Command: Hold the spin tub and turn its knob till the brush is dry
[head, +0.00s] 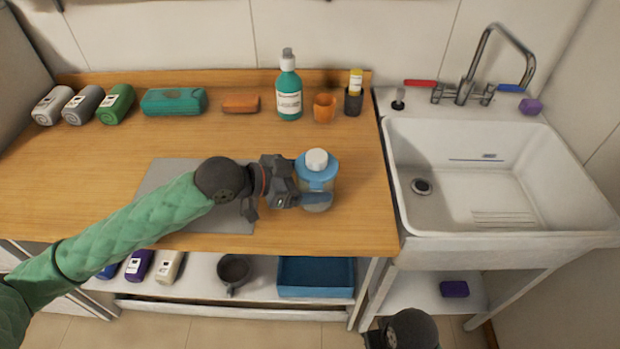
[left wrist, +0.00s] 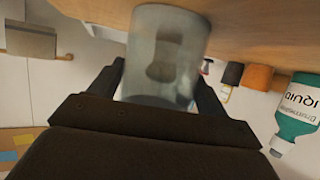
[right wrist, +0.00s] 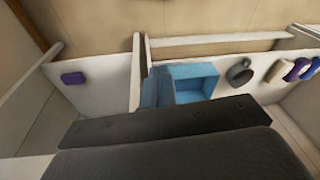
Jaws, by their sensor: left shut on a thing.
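The spin tub (head: 318,180) stands upright on the wooden counter near its right front edge. It has a clear body, a blue lid and a white knob (head: 316,159) on top. My left gripper (head: 306,194) comes in from the left and is shut on the tub's body. In the left wrist view the clear tub (left wrist: 165,60) sits between the fingers, with a blurred dark shape inside, perhaps the brush. Whether it is wet cannot be seen. My right gripper (head: 400,335) is low at the bottom edge, away from the tub; its fingers are not clear.
A grey mat (head: 160,180) lies left of the tub. A green liquid bottle (head: 289,92), an orange cup (head: 324,107) and a dark holder (head: 353,102) stand behind. The white sink (head: 480,180) is at right. A blue bin (head: 316,277) is on the shelf below.

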